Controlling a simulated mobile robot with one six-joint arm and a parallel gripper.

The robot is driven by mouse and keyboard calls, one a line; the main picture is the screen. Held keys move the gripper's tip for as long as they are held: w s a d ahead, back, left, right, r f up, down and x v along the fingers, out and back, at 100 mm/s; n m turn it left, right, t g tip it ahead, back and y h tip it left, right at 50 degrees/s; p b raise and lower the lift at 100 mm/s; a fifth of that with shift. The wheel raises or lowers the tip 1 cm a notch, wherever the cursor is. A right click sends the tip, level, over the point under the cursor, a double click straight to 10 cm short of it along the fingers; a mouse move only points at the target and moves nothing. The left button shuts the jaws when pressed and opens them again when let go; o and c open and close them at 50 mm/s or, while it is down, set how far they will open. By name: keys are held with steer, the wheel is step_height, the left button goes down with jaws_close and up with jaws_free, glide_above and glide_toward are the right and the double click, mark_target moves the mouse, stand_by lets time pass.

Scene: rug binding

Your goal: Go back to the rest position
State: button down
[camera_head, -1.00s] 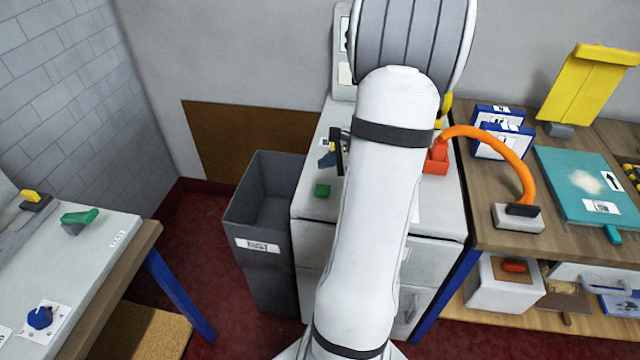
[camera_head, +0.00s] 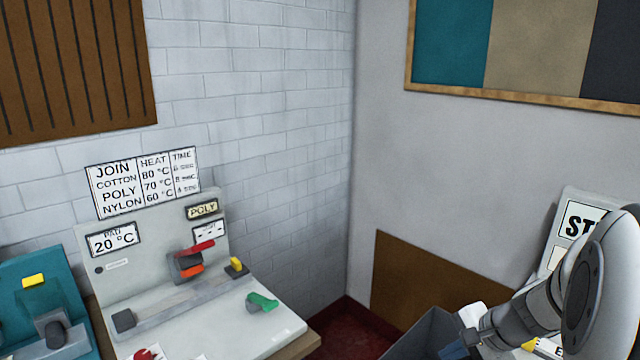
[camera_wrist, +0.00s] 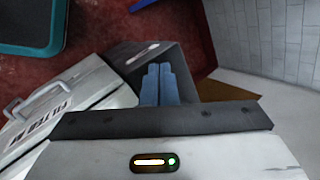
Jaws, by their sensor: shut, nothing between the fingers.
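My gripper (camera_wrist: 158,84) shows in the wrist view with its two blue fingers together and nothing between them. It points down over the area of the dark grey bin (camera_wrist: 180,68). In the head view my arm is at the lower right, and the gripper end (camera_head: 462,345) is partly cut off by the bottom edge, above the bin (camera_head: 425,335).
A joining station with a white panel (camera_head: 150,235), red lever (camera_head: 196,248) and green-handled piece (camera_head: 262,302) stands at left. A teal device (camera_head: 40,285) is beside it. A white cabinet (camera_wrist: 85,85) with a handle is near my gripper. Dark red floor (camera_wrist: 110,25) is open.

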steer(key=s+a+r+n+g+h, duration=0.1)
steer(key=s+a+r+n+h, duration=0.3)
steer(key=s+a+n, duration=0.7)
steer(key=r+n, duration=0.1)
steer(key=n, duration=0.1)
steer(key=shift+s+a+n+g+h, duration=0.2)
steer(key=shift+a+n+g+h, duration=0.05)
steer(key=shift+n+g+h, duration=0.05)
steer(key=shift+r, duration=0.1)
